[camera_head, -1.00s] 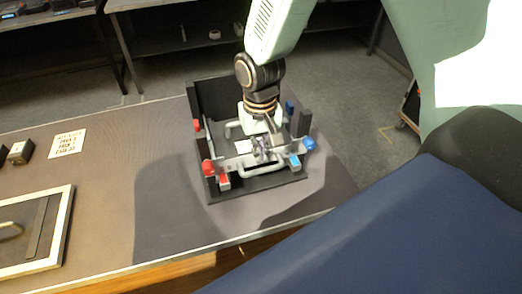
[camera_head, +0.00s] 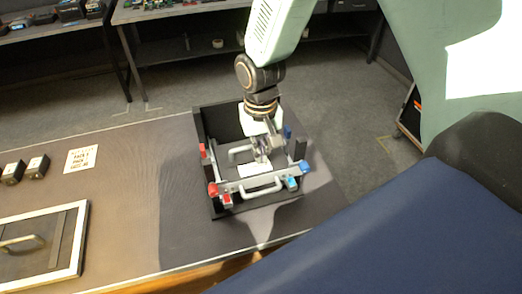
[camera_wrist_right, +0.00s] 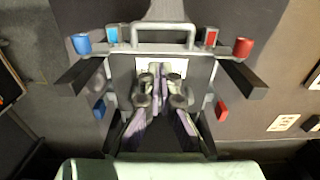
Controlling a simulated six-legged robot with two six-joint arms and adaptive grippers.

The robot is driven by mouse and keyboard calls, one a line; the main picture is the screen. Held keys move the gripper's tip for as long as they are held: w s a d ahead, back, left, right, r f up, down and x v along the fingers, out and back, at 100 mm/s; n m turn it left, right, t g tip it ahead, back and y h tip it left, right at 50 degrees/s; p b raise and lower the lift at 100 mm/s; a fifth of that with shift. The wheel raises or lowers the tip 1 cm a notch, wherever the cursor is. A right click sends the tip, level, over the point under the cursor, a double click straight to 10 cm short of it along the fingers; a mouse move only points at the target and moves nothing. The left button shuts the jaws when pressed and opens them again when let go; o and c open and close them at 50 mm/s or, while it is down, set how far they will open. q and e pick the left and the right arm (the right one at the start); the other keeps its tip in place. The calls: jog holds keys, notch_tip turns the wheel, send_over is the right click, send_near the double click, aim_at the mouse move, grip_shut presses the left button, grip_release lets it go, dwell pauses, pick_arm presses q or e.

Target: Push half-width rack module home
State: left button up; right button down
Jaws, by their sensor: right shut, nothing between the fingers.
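A grey module (camera_head: 232,186) with a front bar handle (camera_head: 262,191) sits in a black open-topped rack frame (camera_head: 204,127) on the table. In the right wrist view the module's handle (camera_wrist_right: 163,27) is at the top, with a white label (camera_wrist_right: 146,67) below it. My right gripper (camera_head: 262,156) is shut and empty, pointing down over the module behind the front handle. It also shows in the right wrist view (camera_wrist_right: 158,90). Whether its tips touch the module I cannot tell. My left gripper is out of view.
Red knobs (camera_head: 213,189) stand on the frame's left and blue knobs (camera_head: 305,167) on its right. A printed card (camera_head: 81,159), small black blocks (camera_head: 36,167) and a framed panel with a handle (camera_head: 40,250) lie to the left. Table is clear around the frame.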

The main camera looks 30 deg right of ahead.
jog(key=c, duration=2.1)
grip_release()
jog(key=shift+f, duration=0.1)
